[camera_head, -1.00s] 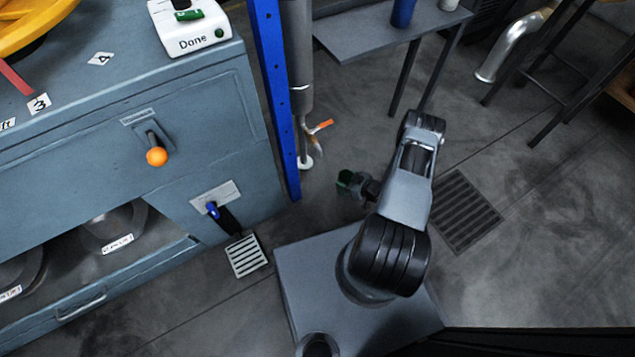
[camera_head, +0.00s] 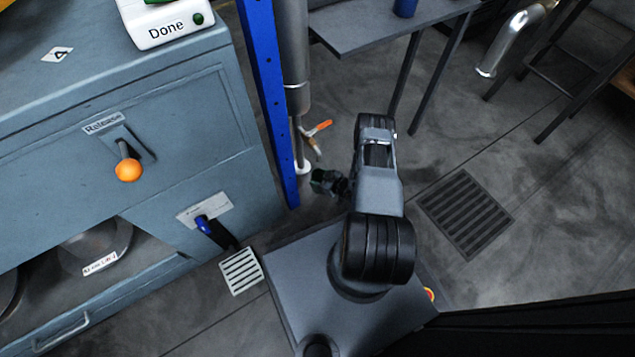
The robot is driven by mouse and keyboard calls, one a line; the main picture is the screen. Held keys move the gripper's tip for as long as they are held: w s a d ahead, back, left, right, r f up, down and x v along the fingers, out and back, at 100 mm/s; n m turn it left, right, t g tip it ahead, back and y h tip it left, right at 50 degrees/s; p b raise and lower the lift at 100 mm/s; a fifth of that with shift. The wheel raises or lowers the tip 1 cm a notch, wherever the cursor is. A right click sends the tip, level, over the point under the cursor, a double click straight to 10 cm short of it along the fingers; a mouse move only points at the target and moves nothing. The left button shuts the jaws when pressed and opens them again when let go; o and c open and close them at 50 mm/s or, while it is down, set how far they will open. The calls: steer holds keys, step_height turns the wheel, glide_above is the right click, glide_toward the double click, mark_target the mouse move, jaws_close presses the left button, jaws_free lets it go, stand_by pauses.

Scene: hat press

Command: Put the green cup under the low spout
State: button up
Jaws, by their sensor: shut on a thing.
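The green cup (camera_head: 317,177) looks small and dark, just right of the blue post. My gripper (camera_head: 332,184) is shut on it and holds it out to the left of my arm, its mouth partly hidden. A low spout with a blue handle (camera_head: 208,228) sticks out of the cabinet front, above a small pale grate (camera_head: 241,271) on the floor. The cup is apart from it, to the right and farther back. A second tap, with an orange lever (camera_head: 318,129), is on the grey pipe behind the cup.
The blue post (camera_head: 272,100) stands at the cabinet's (camera_head: 190,115) right corner, between cup and cabinet. An orange release knob (camera_head: 128,170) juts from the cabinet. A grey table (camera_head: 375,32) is at the back. Floor right of my arm is open, with a dark drain grate (camera_head: 466,213).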

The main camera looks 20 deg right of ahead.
steer(key=shift+w+a+f+b, duration=0.1)
steer(key=shift+w+f+b, duration=0.1)
steer(key=shift+f+b, duration=1.25)
steer(key=shift+f+p, duration=0.3)
steer(key=shift+f, duration=0.15)
steer(key=o, duration=1)
steer(key=shift+c, duration=0.2)
